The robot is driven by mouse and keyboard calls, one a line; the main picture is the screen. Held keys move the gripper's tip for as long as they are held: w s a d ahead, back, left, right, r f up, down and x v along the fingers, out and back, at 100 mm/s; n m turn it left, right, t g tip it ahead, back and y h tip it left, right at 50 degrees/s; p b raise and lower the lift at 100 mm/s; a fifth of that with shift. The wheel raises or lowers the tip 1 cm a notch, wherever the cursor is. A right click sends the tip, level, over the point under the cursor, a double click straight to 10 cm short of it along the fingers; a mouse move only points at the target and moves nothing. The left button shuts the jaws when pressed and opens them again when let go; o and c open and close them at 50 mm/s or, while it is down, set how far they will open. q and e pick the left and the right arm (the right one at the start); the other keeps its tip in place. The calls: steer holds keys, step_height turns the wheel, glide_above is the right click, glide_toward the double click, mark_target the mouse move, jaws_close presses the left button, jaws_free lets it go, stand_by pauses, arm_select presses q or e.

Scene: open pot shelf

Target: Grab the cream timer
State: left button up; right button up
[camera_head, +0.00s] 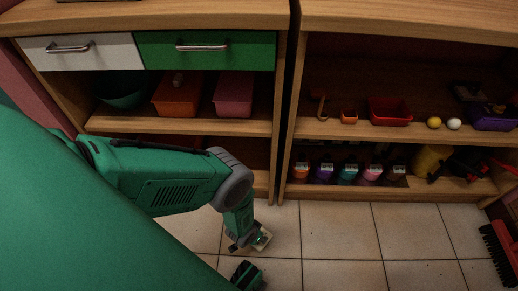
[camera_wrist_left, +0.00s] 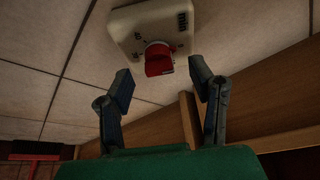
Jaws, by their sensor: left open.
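The cream timer (camera_wrist_left: 136,27) shows at the top of the left wrist view, a rounded pale block with a red dial and dark markings. In the head view the timer (camera_head: 263,238) is small and pale on the tiled floor, partly hidden by my left gripper (camera_head: 247,241). In the wrist view my left gripper (camera_wrist_left: 162,83) is open, with its two fingers spread below the timer in the picture. Nothing is between the fingers, and the timer lies just beyond their tips.
A wooden shelf unit (camera_head: 200,127) stands behind my left arm. It has a grey drawer (camera_head: 85,54) and a green drawer (camera_head: 205,62). Several bottles and a red tray (camera_head: 389,112) are on the right shelves. A red brush (camera_head: 500,250) is at far right. The floor tiles (camera_head: 340,240) are clear.

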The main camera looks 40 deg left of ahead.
arm_select(q)
steer(key=b+x, duration=0.1)
steer(key=x, duration=0.1)
steer(key=shift+f, duration=0.3)
steer(key=shift+r, duration=0.1)
jaws_close()
